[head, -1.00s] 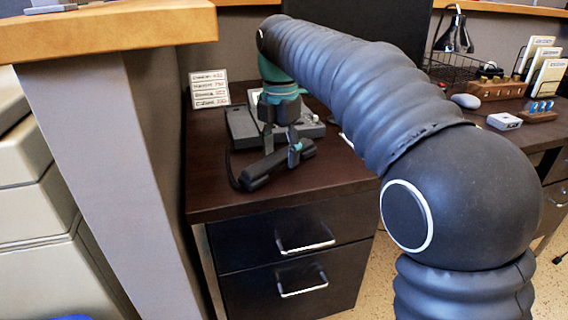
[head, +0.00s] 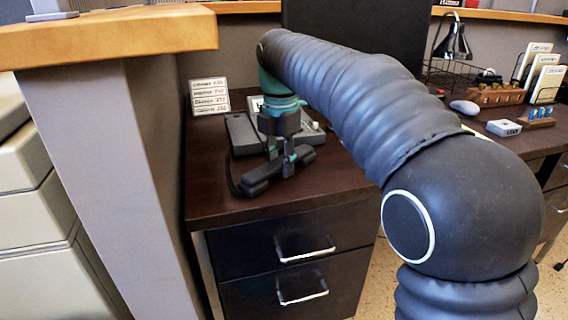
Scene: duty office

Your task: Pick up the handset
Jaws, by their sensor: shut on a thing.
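The black handset (head: 262,180) lies slanted near the front left of the dark desk in the head view, its near end at the lower left. My gripper (head: 281,166) points down over it and is shut on its middle. I cannot tell whether the handset touches the desk or is slightly above it. The grey telephone base (head: 243,134) stands just behind, partly hidden by my gripper. A dark cord runs at the left between the base and the handset.
A white label card (head: 210,97) stands at the desk's back left. A grey partition and wooden ledge (head: 120,32) border the left side. A mouse (head: 463,107), a white box (head: 503,128), a wooden holder and a lamp (head: 454,42) are at the right. The front desk strip is clear.

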